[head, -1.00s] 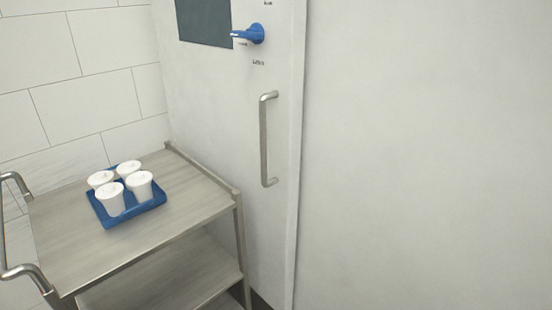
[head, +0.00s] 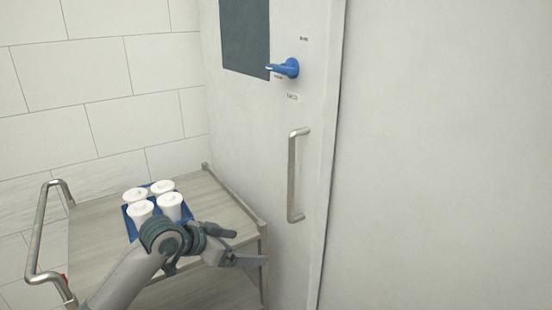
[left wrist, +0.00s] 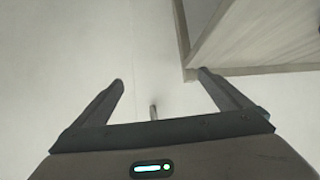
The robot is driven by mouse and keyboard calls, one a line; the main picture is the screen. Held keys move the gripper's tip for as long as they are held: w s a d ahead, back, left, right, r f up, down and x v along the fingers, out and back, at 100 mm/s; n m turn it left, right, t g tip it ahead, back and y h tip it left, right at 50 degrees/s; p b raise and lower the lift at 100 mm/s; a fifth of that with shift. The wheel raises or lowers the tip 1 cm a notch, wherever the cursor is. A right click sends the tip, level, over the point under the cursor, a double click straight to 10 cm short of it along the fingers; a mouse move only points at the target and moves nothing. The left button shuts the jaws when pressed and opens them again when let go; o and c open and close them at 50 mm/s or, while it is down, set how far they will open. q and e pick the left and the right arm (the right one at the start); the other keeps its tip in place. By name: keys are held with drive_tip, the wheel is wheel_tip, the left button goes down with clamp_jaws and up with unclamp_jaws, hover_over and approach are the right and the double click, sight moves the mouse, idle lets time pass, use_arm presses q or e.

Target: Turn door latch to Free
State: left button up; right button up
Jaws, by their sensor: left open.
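The blue door latch (head: 284,69) is on the white door (head: 262,130) in the head view, its lever pointing left. Small labels sit above and below it, too small to read. A metal pull handle (head: 294,175) stands upright on the door below the latch. My left gripper (head: 252,247) is open and empty, below the latch and left of the pull handle, in front of the cart's right side. In the left wrist view its two fingers (left wrist: 160,82) are apart with nothing between them. My right gripper does not show.
A cart (head: 235,207) stands at the left against the door, with a metal push handle (head: 40,235). A blue tray (head: 130,213) with several white cups (head: 163,188) is on its top. A dark window (head: 245,38) is left of the latch. Blank wall fills the right.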

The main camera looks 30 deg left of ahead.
sight(276, 69)
use_arm(q)
drive_tip(key=w+a+r+t+h, duration=0.1)
drive_tip(key=w+a+r+t, duration=0.15)
drive_tip(key=r, duration=0.85)
drive_tip(key=w+a+r+t+h, duration=0.1)
drive_tip(key=a+r, duration=0.2)
drive_tip(key=r, duration=0.7)
drive_tip(key=s+r+m+t+h, duration=0.1)
drive_tip(key=s+r, duration=0.1)
drive_tip(key=r, duration=0.8)
drive_tip(key=s+a+r+m+t+h, duration=0.1)
drive_tip(key=s+r+t, duration=0.1)
drive_tip(key=r, duration=0.9)
drive_tip(key=shift+s+a+r, duration=0.15)
drive_tip(key=shift+s+r, duration=0.1)
drive_tip(key=shift+s, duration=0.45)
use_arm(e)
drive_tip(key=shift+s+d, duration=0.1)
